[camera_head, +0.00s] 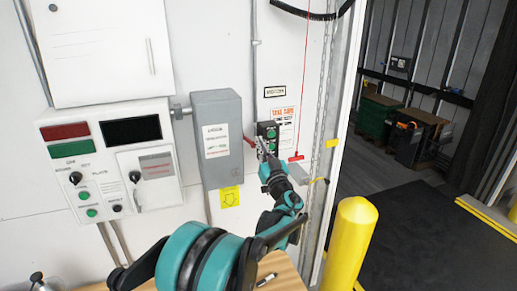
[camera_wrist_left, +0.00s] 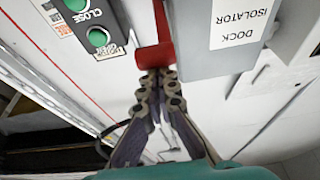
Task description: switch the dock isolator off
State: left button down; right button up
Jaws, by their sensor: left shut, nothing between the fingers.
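The dock isolator is a grey wall box (camera_head: 215,130) with a white label; in the left wrist view its labelled front (camera_wrist_left: 205,45) appears upside down. A red lever (camera_head: 248,141) sticks out at its right side. In the left wrist view the red lever (camera_wrist_left: 156,55) runs beside the box and ends in a wider red grip. My left gripper (camera_head: 262,152) is shut and empty, with its fingertips (camera_wrist_left: 158,76) right at the end of the red grip. I cannot tell whether they touch it. My right gripper is not in view.
A control box with green buttons (camera_head: 271,138) stands close to the right of the lever. A red pull cord (camera_head: 301,80) and a chain hang further right. A larger control panel (camera_head: 110,160) is at the left. A yellow bollard (camera_head: 350,245) stands before the open dock doorway.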

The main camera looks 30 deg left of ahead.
pick_arm(q)
notch_tip(320, 180, down, 14)
jog(key=a+b, duration=0.1)
jog(key=b, duration=1)
jog(key=shift+w+t+y, duration=0.3)
jog(key=shift+w+y, duration=0.1)
jog(key=shift+w, duration=0.05)
jog(key=shift+a, duration=0.15)
jog(key=shift+r, duration=0.15)
